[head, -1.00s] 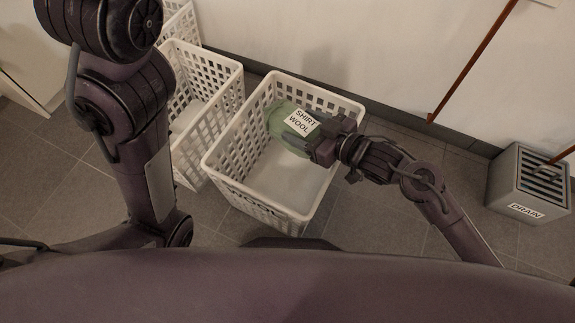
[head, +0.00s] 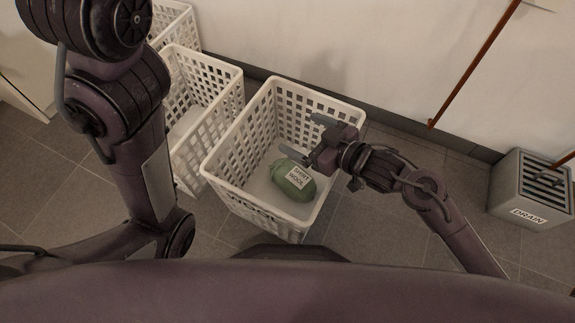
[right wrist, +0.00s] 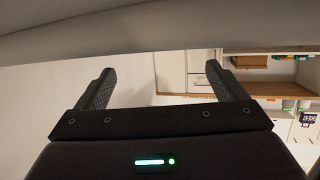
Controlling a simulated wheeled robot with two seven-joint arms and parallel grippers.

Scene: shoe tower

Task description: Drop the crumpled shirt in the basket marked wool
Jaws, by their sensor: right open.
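The crumpled shirt (head: 292,182) is a green bundle with a white label reading "SHIRT WOOL". It lies inside the nearest white basket (head: 226,180), low down by the look of it.
Two more white baskets stand to the left, one close by (head: 236,100) and one behind it (head: 183,22). A grey box marked "DRAIN" (head: 520,214) stands at the right by the wall. A reddish-brown pole (head: 470,70) leans there. Floor is clear between basket and drain.

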